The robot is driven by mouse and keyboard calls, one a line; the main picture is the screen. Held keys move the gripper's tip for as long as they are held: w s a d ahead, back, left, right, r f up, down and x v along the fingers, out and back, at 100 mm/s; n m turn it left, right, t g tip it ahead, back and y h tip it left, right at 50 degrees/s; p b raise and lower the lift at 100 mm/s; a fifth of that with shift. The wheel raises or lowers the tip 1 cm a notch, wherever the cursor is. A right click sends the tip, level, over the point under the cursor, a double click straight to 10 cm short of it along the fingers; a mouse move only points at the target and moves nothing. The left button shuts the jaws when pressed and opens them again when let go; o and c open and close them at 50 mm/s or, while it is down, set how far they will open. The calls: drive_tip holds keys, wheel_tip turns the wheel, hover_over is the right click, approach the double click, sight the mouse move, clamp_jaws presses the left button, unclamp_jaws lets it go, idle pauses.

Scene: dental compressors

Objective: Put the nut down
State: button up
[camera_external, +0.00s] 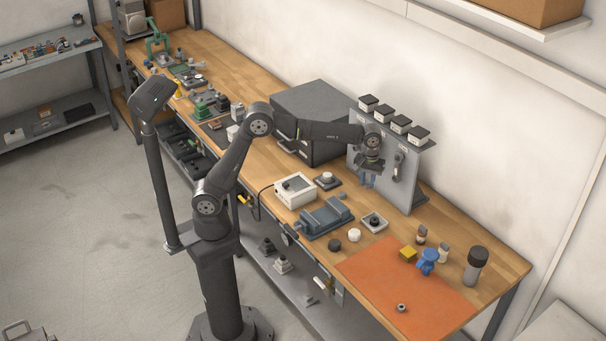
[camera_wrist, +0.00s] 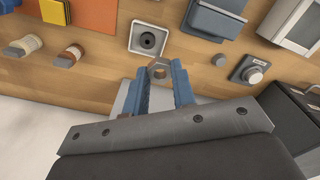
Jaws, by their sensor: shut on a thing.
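The nut (camera_wrist: 160,68) is a small grey-brown hexagonal ring with a hole. It sits between the tips of my blue gripper fingers in the wrist view. My gripper (camera_wrist: 159,74) is shut on it. In the external view my gripper (camera_external: 367,180) hangs above the bench, in front of the grey upright panel (camera_external: 407,185). The nut is too small to make out there. Another small grey ring-shaped part (camera_external: 401,308) lies on the orange mat (camera_external: 385,275).
A square tray with a round recess (camera_external: 374,222), a blue-grey vise (camera_external: 325,217), a white box (camera_external: 295,190) and a knobbed device (camera_external: 327,180) stand nearby. Bottles, a yellow block (camera_external: 408,254) and a blue part (camera_external: 428,262) stand farther right. Much of the mat is bare.

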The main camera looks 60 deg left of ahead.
drive_tip(key=s+d+f+m, duration=0.3)
drive_tip(key=s+d+f, duration=0.2)
drive_tip(key=s+d, duration=0.6)
drive_tip(key=s+d+f+m, duration=0.3)
drive_tip(key=s+d+f, duration=0.3)
drive_tip(key=s, duration=0.8)
hover_over(362, 266)
wheel_tip(362, 266, down, 5)
drive_tip(key=shift+s+f, duration=0.1)
drive_tip(key=shift+f, duration=2)
drive_tip(key=shift+f, duration=0.15)
drive_tip(key=o, duration=1)
